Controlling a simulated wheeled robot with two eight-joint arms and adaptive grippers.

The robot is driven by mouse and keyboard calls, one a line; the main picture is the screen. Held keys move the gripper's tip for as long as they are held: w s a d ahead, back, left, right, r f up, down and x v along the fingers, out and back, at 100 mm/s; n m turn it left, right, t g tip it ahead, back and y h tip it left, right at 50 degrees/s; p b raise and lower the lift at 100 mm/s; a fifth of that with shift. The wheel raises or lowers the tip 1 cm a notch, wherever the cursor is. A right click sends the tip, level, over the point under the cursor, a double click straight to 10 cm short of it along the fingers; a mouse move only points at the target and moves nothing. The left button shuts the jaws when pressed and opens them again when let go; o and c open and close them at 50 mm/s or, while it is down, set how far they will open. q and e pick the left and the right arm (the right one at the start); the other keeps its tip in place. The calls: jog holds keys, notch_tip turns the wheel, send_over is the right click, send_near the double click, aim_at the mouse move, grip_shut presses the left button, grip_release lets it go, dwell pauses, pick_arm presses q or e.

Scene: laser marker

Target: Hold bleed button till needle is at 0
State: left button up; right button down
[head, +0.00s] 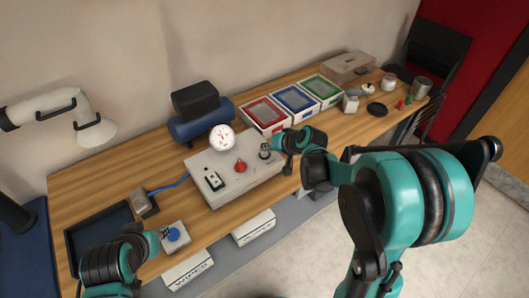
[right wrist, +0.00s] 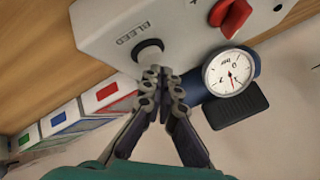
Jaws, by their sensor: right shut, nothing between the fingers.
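In the head view the button (head: 264,154) is at the box's right end. My right gripper (right wrist: 160,72) is shut and empty, its tips at the button's edge; I cannot tell whether they press it. The white round pressure gauge (right wrist: 231,72) stands by the box; it also shows in the head view (head: 222,138). Its needle is too small to read exactly.
Red, blue and green trays (head: 294,100) stand at the back right. A dark tray (head: 98,232) is at the left.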

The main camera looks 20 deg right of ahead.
aim_at(266, 153)
jog(key=shift+f+b, duration=0.4)
jog(key=shift+f, duration=0.1)
jog(key=shift+r, duration=0.15)
dwell(3.9)
jog(key=shift+r+p, duration=0.7)
jog(key=shift+r, duration=0.1)
notch_tip(266, 153, up, 5)
jog(key=p, duration=0.4)
dwell(0.3)
